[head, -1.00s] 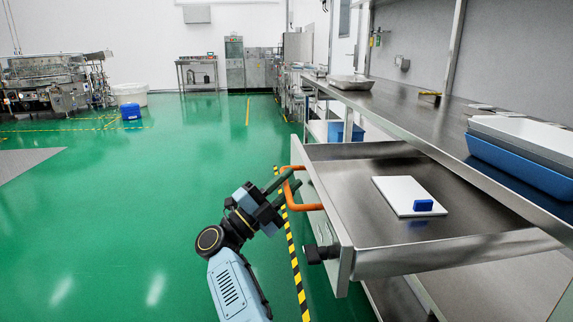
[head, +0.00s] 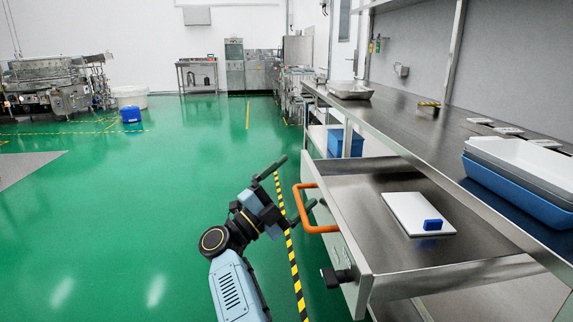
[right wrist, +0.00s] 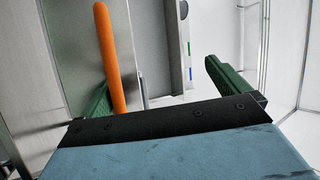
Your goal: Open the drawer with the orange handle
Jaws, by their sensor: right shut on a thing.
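The drawer (head: 362,172) under the steel bench stands pulled out. A white board (head: 405,208) with a small blue block (head: 433,225) lies in it. Its orange handle (head: 303,208) is on the drawer front, and also shows upright in the right wrist view (right wrist: 106,50). My right gripper (head: 293,183) is at the handle with its fingers spread wide apart. One finger is outside the handle; the other is on the drawer side, close beside the bar. In the right wrist view a wide gap separates the handle from the far finger. My left gripper is not in view.
The bench top (head: 400,115) runs above the drawer and carries a metal tray (head: 350,90) and white and blue tubs (head: 515,185). Green floor (head: 110,220) is clear at left.

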